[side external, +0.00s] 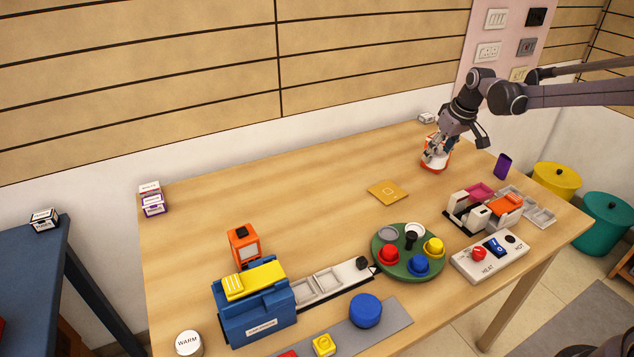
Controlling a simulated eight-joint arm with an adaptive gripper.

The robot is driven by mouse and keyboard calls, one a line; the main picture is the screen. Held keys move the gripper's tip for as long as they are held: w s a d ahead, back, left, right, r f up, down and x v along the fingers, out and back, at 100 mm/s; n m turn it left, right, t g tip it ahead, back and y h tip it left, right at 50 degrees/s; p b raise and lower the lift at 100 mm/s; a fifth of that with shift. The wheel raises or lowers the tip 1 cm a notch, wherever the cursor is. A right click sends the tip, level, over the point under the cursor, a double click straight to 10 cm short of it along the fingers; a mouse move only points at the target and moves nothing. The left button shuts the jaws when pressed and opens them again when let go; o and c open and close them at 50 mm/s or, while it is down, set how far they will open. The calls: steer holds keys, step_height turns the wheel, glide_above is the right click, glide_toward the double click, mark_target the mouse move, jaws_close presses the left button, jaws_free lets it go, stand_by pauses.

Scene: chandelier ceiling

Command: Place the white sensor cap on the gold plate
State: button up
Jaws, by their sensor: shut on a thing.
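My gripper (436,152) is low at the back right of the table, shut on a small white-and-orange thing (434,167). The fingers hide much of it. I cannot tell whether it is the white sensor cap, or whether it touches the table. The gold plate (387,192) is a flat square with a faint ring mark, lying bare on the table to the left and in front of my gripper.
A green round tray (381,265) with coloured caps stands in front of the gold plate. A blue machine (257,312) is front left. The back middle is clear.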

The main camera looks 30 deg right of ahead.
steer(key=w+a+f, duration=0.2)
steer(key=a, duration=0.1)
steer(key=w+a+f, duration=0.2)
steer(key=a, duration=0.1)
steer(key=w+a+f, duration=0.2)
steer(key=shift+w+a+f, duration=0.4)
steer(key=shift+f, duration=2)
steer(key=shift+f, duration=0.15)
steer(key=o, duration=0.9)
steer(key=shift+o, duration=0.2)
